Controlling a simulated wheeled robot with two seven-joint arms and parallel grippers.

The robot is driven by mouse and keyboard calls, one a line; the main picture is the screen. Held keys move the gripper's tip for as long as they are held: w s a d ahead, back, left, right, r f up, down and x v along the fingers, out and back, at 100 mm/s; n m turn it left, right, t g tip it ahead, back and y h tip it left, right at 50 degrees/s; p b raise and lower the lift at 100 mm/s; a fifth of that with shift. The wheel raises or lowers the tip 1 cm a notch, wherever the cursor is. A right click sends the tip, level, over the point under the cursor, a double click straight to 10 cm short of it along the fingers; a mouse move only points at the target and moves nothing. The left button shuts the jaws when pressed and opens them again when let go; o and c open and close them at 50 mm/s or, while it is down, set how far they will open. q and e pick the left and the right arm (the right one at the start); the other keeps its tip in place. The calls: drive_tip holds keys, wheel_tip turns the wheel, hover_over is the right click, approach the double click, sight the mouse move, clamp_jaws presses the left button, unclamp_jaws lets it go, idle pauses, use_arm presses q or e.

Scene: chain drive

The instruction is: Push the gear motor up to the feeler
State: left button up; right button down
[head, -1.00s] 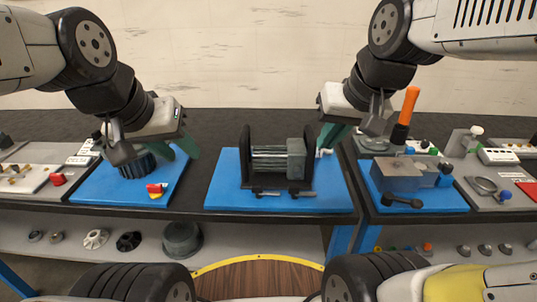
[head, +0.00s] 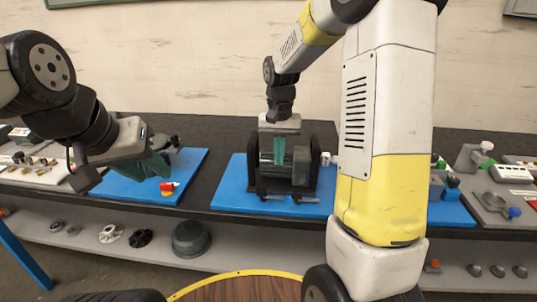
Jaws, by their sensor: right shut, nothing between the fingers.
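The gear motor (head: 300,164) is a grey block on a black frame, between two upright black end plates, at the frame's right end. My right gripper (head: 279,150) points straight down into the frame, its green fingers shut and empty. The fingers are just left of the gear motor; whether they touch it I cannot tell. They hide part of the rails. A small white part (head: 326,158) shows just right of the right end plate; I cannot tell whether it is the feeler. My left gripper (head: 158,166) is over the left blue mat, its finger gap unclear.
The frame stands on the middle blue mat (head: 228,190). A red and yellow button (head: 168,187) is on the left blue mat (head: 196,163). My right arm hides much of the right station. Dark bare table lies between the left and middle mats.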

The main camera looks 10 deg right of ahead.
wheel_tip(320, 180, down, 9)
drive_tip(key=shift+s+r, duration=0.1)
drive_tip(key=w, duration=0.3)
drive_tip(key=shift+d+r, duration=0.15)
drive_tip(key=shift+d, duration=0.15)
drive_tip(key=shift+w+d, duration=0.15)
drive_tip(key=shift+w, duration=0.35)
drive_tip(key=shift+w, duration=0.1)
drive_tip(key=shift+w+d, duration=0.2)
drive_tip(key=shift+w, duration=0.75)
drive_tip(key=shift+w+d, duration=0.1)
drive_tip(key=shift+w, duration=0.15)
drive_tip(key=shift+s, duration=0.15)
